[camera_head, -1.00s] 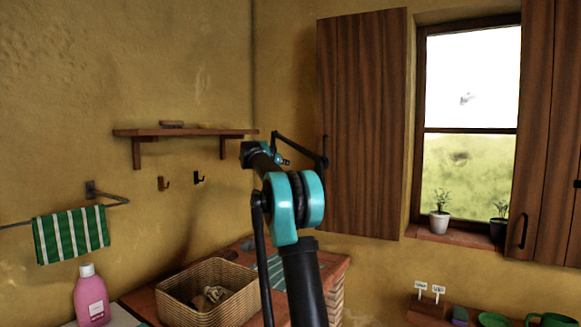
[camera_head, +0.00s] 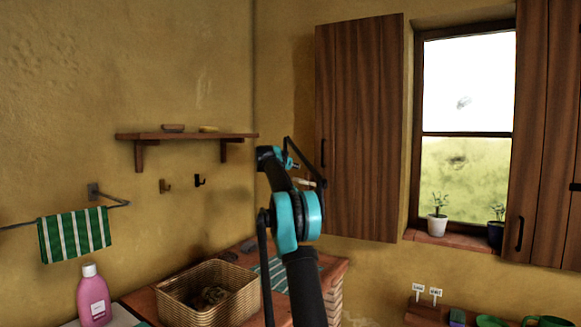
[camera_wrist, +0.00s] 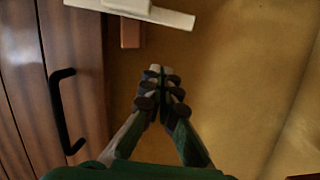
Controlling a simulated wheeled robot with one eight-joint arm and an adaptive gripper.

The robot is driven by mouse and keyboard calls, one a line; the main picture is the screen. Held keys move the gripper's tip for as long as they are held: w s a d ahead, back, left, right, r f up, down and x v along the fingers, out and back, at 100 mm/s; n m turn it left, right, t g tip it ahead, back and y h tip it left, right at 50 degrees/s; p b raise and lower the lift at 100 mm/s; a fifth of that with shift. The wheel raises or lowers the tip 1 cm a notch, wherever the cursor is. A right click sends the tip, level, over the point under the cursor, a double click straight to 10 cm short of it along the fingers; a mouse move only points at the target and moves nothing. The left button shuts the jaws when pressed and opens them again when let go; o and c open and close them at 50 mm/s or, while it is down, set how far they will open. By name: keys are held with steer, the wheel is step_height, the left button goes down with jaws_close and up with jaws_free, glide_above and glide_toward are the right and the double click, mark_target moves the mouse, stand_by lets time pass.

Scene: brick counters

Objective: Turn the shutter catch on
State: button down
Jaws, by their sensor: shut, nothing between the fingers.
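The shutter catch, a pale cream bar (camera_wrist: 135,10) on a small wooden block (camera_wrist: 132,33), shows at the top of the wrist view. It lies across the wall beside the brown shutter (camera_wrist: 72,45). In the head view a small pale piece of it (camera_head: 306,182) shows just left of the left shutter (camera_head: 360,130), partly hidden by my arm. My gripper (camera_wrist: 160,72) is shut and empty, its fingertips together below the bar in the wrist view and apart from it in the picture. In the head view my arm mostly hides the gripper.
A black shutter handle (camera_wrist: 62,110) stands left of my gripper. The wall right of the fingers is bare. Below my arm are a wicker basket (camera_head: 208,295) and a brick counter (camera_head: 325,272). A wooden shelf (camera_head: 185,136) is on the wall at left.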

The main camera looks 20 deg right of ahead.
mark_target(304, 182)
steer(key=f, duration=0.2)
steer(key=w+f, duration=0.1)
steer(key=f, duration=0.1)
steer(key=shift+d+f, duration=0.1)
steer(key=shift+d, duration=0.1)
steer(key=shift+f, duration=0.1)
steer(key=shift+w+a+f, duration=0.1)
steer(key=shift+a+f, duration=0.1)
steer(key=shift+f, duration=0.45)
